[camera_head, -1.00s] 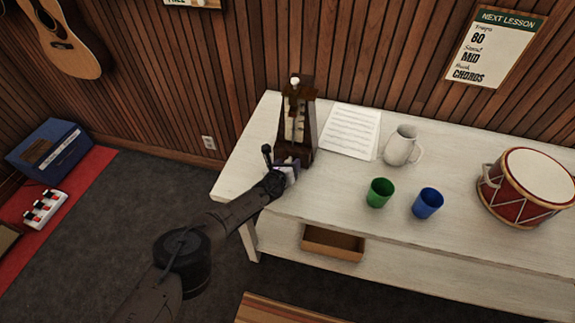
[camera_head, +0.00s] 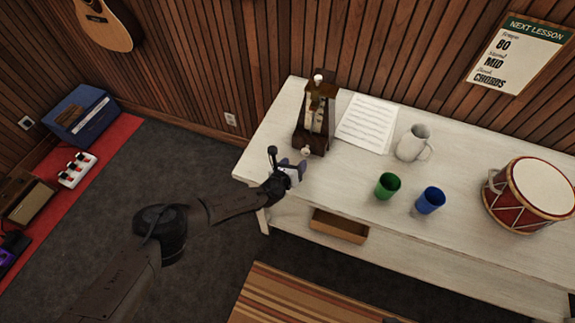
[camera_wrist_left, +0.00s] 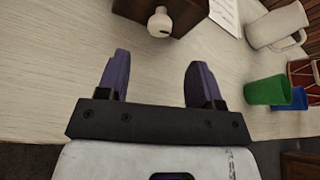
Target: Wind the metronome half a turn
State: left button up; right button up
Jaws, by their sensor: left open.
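The metronome (camera_head: 315,118) is a dark wooden tapered box with a pale front scale, standing upright at the left end of the white table. A pale round winding knob (camera_head: 306,152) sticks out low on its near side. In the left wrist view the knob (camera_wrist_left: 160,22) shows ahead of the fingers, attached to the dark metronome base (camera_wrist_left: 178,10). My left gripper (camera_head: 294,168) is just in front of the metronome. Its purple fingers (camera_wrist_left: 158,78) are apart with nothing between them, and they stop short of the knob. My right gripper is not in view.
A sheet of music (camera_head: 368,122) lies right of the metronome. A white jug (camera_head: 412,143), green cup (camera_head: 387,186), blue cup (camera_head: 429,201) and red drum (camera_head: 515,205) stand further right. An open drawer (camera_head: 340,228) is under the white table (camera_head: 330,185).

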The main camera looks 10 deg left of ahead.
pick_arm(q)
jog(key=p+v, duration=0.1)
jog(key=v, duration=0.3)
jog(key=shift+s+a+r+p, duration=0.1)
jog(key=shift+s+p, duration=0.2)
jog(key=shift+p, duration=0.05)
